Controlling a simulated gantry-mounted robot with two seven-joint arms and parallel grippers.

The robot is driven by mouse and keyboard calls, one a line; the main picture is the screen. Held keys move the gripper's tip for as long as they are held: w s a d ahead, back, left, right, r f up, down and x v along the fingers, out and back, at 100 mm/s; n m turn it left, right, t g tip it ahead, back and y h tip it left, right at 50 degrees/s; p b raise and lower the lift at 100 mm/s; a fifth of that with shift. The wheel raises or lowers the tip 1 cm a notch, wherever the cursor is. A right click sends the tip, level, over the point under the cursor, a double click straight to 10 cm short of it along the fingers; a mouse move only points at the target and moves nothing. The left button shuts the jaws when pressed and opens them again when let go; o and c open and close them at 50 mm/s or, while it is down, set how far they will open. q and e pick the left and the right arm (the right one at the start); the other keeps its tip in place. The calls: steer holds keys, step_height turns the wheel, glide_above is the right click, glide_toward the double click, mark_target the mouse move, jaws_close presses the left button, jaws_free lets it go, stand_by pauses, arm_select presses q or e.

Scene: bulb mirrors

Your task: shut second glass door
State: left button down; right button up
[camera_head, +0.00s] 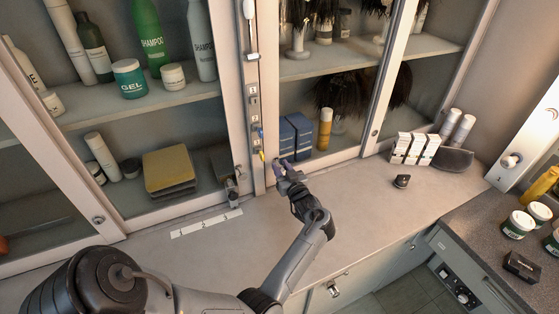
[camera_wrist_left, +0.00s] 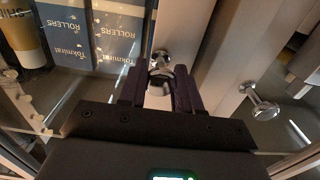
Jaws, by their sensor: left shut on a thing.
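The cabinet has glass doors in pale frames. My left gripper (camera_head: 282,167) is at the lower left of the glass door (camera_head: 262,130) in front of the blue boxes. In the left wrist view my left gripper (camera_wrist_left: 160,92) has its dark fingers closed around a metal door knob (camera_wrist_left: 161,60), partly hidden between them. A second knob (camera_wrist_left: 260,103) on the neighbouring frame is free. The door looks close to flush with the cabinet front; a small gap cannot be ruled out. My right gripper is out of view.
Blue boxes (camera_head: 296,136) and a yellow can (camera_head: 325,128) stand behind the glass. The counter (camera_head: 370,205) below is mostly clear, with a white labelled strip (camera_head: 206,223), a small dark object (camera_head: 402,181) and small white boxes (camera_head: 415,148).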

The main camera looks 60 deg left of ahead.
arm_select(q)
steer(key=shift+s+r, duration=0.25)
steer(key=shift+r, duration=0.25)
steer(key=shift+s+f, duration=0.1)
steer(key=shift+s, duration=0.1)
steer(key=c, duration=1.1)
jaws_free()
steer(key=shift+w, duration=0.1)
steer(key=o, duration=0.3)
steer(key=shift+w, duration=0.15)
steer(key=shift+f, duration=0.15)
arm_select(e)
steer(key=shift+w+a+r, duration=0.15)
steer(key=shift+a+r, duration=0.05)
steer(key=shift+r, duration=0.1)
arm_select(q)
steer(key=shift+f, duration=0.1)
steer(key=shift+d, duration=0.1)
